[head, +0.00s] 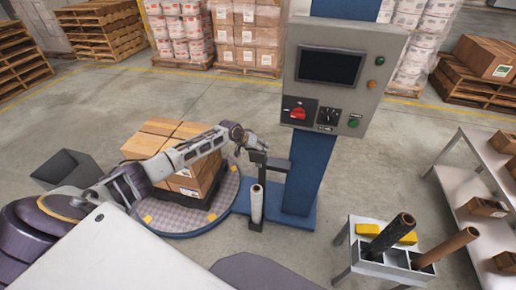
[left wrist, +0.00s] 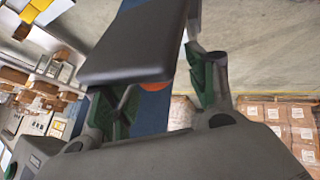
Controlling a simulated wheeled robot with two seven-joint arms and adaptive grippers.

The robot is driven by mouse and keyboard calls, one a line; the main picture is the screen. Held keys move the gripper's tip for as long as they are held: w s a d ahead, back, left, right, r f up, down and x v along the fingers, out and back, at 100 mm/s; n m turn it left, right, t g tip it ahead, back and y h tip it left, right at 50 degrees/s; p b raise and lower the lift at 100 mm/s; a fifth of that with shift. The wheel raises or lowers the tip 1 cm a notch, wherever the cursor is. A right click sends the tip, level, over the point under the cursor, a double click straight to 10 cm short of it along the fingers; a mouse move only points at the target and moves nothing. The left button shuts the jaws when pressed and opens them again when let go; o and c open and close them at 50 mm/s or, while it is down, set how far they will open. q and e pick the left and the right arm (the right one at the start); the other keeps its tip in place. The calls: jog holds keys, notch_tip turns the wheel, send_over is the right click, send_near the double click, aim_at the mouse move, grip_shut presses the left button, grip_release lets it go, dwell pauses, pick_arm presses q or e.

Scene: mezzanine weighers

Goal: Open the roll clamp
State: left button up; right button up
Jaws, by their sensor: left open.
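The roll clamp (head: 271,161) is a dark bar on the film carriage beside the blue mast, above an upright white film roll (head: 257,204). My left gripper (head: 251,147) reaches the clamp's near end from the left. In the left wrist view my left gripper (left wrist: 160,84) is open, its green-padded fingers apart. A dark grey block (left wrist: 135,48), apparently part of the clamp, lies in front of and partly between them. An orange-red spot (left wrist: 155,87) shows under its edge. I cannot tell whether the fingers touch it. My right gripper is not in view.
The control box (head: 338,78) with a red knob hangs on the blue mast (head: 310,180). Stacked cartons (head: 150,145) sit on the round turntable (head: 190,228) beneath my left arm. A small stand (head: 378,262) with dark and brown tubes is at right. Open floor lies between.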

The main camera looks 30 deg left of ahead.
pick_arm(q)
jog(key=shift+s+r, duration=0.2)
jog(key=v, duration=1.1)
jog(key=shift+s+r, duration=0.15)
jog(key=shift+r, duration=0.05)
dwell(0.3)
jog(key=shift+a, duration=0.1)
dwell(0.5)
